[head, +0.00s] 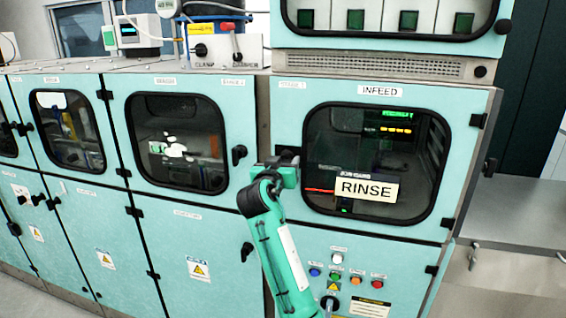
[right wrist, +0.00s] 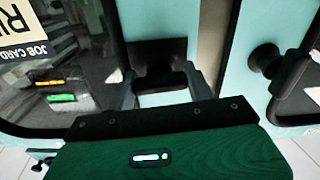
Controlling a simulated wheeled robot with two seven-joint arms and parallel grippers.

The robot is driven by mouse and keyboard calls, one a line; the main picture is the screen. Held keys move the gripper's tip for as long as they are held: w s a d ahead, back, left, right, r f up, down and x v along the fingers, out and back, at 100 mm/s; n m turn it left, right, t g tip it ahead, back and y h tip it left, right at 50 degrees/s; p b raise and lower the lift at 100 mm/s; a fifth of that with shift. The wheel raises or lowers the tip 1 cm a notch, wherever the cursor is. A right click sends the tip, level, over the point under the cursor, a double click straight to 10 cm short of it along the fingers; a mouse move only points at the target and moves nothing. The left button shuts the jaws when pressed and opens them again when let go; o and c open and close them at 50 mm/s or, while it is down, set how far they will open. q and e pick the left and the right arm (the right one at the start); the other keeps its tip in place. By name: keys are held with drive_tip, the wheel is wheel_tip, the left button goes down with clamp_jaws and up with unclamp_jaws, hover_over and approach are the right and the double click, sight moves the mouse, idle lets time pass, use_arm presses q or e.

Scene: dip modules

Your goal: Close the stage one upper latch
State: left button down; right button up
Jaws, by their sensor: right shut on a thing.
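The infeed door (head: 312,208) is a turquoise panel with a dark window, and it looks shut in its frame. My right gripper (head: 287,165) is at the left edge of this door, left of the window. In the right wrist view my right gripper (right wrist: 162,92) has its two fingers on either side of a black latch handle (right wrist: 160,75) and is shut on it. In the head view the gripper hides most of this latch. Whether the latch is fully turned cannot be told. My left gripper is not in view.
Another black latch (head: 239,155) is on the neighbouring door just left of my gripper; it also shows in the right wrist view (right wrist: 265,60). A RINSE card (head: 366,189) is on the infeed window. Coloured buttons (head: 345,280) are below. A grey bench (head: 525,215) stands at right.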

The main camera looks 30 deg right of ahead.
drive_tip(key=n+p, duration=0.1)
drive_tip(key=n, duration=0.3)
drive_tip(key=shift+r+p, duration=0.1)
drive_tip(key=shift+p, duration=0.3)
drive_tip(key=n+p, duration=0.2)
drive_tip(key=n, duration=0.2)
drive_tip(key=n+p, duration=0.4)
drive_tip(key=n, duration=0.1)
drive_tip(key=shift+n+p, duration=1.4)
drive_tip(key=shift+n, duration=0.5)
drive_tip(key=shift+f, duration=0.2)
drive_tip(key=o, duration=1)
